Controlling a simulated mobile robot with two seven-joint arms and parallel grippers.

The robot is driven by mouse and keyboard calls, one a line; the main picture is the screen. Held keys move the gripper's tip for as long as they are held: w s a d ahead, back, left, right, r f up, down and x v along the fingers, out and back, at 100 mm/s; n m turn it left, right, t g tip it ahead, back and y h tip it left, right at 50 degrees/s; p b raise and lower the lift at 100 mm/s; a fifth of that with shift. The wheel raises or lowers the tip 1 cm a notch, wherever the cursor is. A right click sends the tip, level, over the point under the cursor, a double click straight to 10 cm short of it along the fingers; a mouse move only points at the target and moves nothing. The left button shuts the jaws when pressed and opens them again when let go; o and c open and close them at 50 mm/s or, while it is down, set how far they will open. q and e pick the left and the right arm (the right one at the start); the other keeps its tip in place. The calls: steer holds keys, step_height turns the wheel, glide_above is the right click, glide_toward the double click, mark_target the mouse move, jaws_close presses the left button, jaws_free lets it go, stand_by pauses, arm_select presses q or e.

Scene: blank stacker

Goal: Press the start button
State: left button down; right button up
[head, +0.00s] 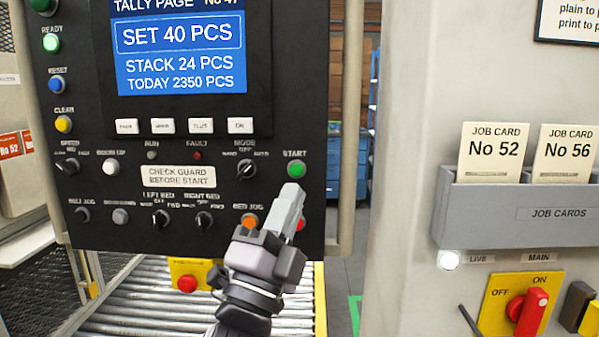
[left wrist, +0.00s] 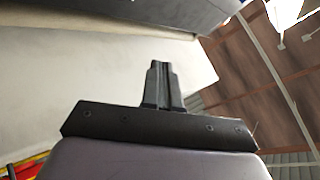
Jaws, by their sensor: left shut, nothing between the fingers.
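The green start button (head: 296,170) sits at the lower right of the black control panel (head: 290,230), under the label START. My left gripper (head: 291,192) is shut and empty. Its fingertips show just below the start button in the head view; whether they touch the panel I cannot tell. The gripper covers part of the panel's lower right corner. In the left wrist view the closed fingers (left wrist: 160,85) point up towards a pale surface. The start button cannot be made out there. My right gripper is not in view.
An orange bed jog button (head: 250,221) is close left of my gripper. The mode knob (head: 246,169) is left of the start button. A yellow box with a red button (head: 187,283) hangs below. A grey card holder (head: 480,215) and red main switch (head: 530,310) are at right.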

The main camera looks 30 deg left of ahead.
mark_target(296, 170)
arm_select(q)
steer(key=w+a, duration=0.4)
steer(key=w, duration=0.3)
steer(key=shift+w+a, duration=0.3)
steer(key=shift+w, duration=0.1)
stand_by(2.0)
steer(key=shift+w+a, duration=0.2)
steer(key=shift+w, duration=0.05)
